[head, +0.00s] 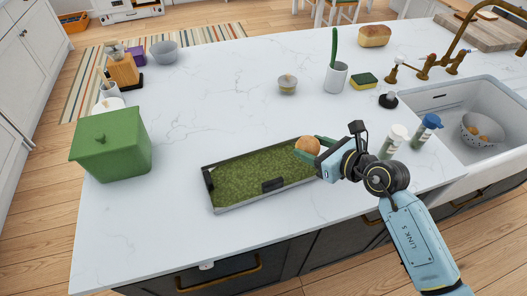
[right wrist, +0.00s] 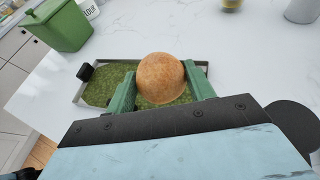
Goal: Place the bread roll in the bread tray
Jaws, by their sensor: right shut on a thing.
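The bread roll (head: 308,145) is round and golden brown. My right gripper (head: 312,148) is shut on it, over the right end of the tray. The right wrist view shows the roll (right wrist: 161,78) between the two green fingers of my right gripper (right wrist: 162,88). I cannot tell if the roll touches the tray floor. My left gripper is not in view.
A green lidded bin (head: 110,145) stands left of the tray. A white-capped bottle (head: 393,142) and a blue-capped bottle (head: 426,131) stand right of my arm, by the sink (head: 470,105). A loaf (head: 374,36) lies at the back.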

